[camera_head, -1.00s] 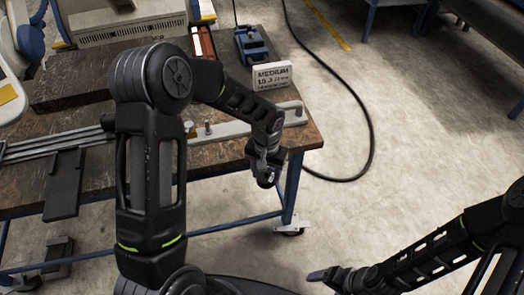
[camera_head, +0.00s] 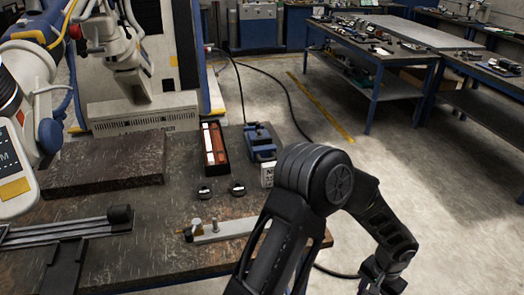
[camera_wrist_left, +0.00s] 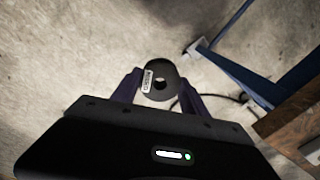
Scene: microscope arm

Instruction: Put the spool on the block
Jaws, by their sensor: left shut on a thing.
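My left gripper (camera_wrist_left: 158,88) is shut on a dark grey round spool (camera_wrist_left: 163,84) with a centre hole and a small white label. In the wrist view the spool sits between the two fingers, above bare floor. In the head view my left gripper (camera_head: 382,282) is low at the right, off the table's right edge, and the spool cannot be made out there. A wide, low dark brown block (camera_head: 105,165) lies at the left of the table (camera_head: 155,250). My right gripper is not in view.
Two small black round pieces (camera_head: 237,189) lie mid-table. A grey bar (camera_head: 225,229) lies near the front right. A red-brown case (camera_head: 215,150) and a blue vise-like tool (camera_head: 260,142) stand behind. A black rail (camera_head: 65,230) is at left. The block's top looks clear.

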